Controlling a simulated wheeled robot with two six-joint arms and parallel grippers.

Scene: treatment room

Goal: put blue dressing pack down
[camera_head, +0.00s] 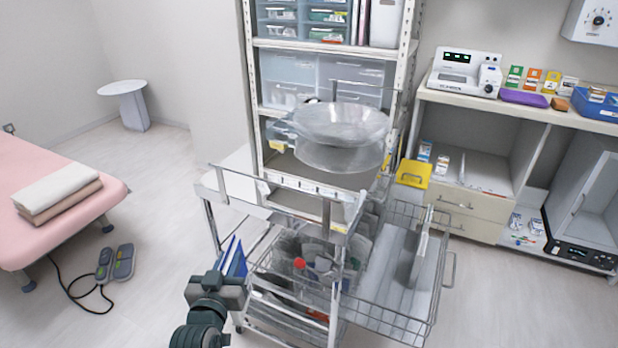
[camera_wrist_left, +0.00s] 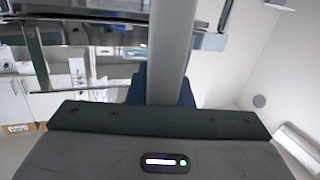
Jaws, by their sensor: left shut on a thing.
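The blue dressing pack (camera_head: 234,260) is a thin blue shape with pale edges, upright or tilted, at the left side of the metal cart (camera_head: 208,222) in the head view. My left gripper (camera_head: 232,278) is shut on it from below in the picture; its fingertips are largely hidden. In the left wrist view, dark blue parts (camera_wrist_left: 188,95) show just beyond the gripper housing, on both sides of a grey upright bar that hides the middle. I cannot tell whether the pack touches the cart. My right gripper is not in view.
The cart carries clear bowls (camera_head: 340,125) on top and a wire basket (camera_head: 436,300) at its right side. A pink bed (camera_head: 45,225) with folded towels (camera_head: 60,190) stands at the left. Floor between bed and cart is clear apart from a corded hand control (camera_head: 124,262).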

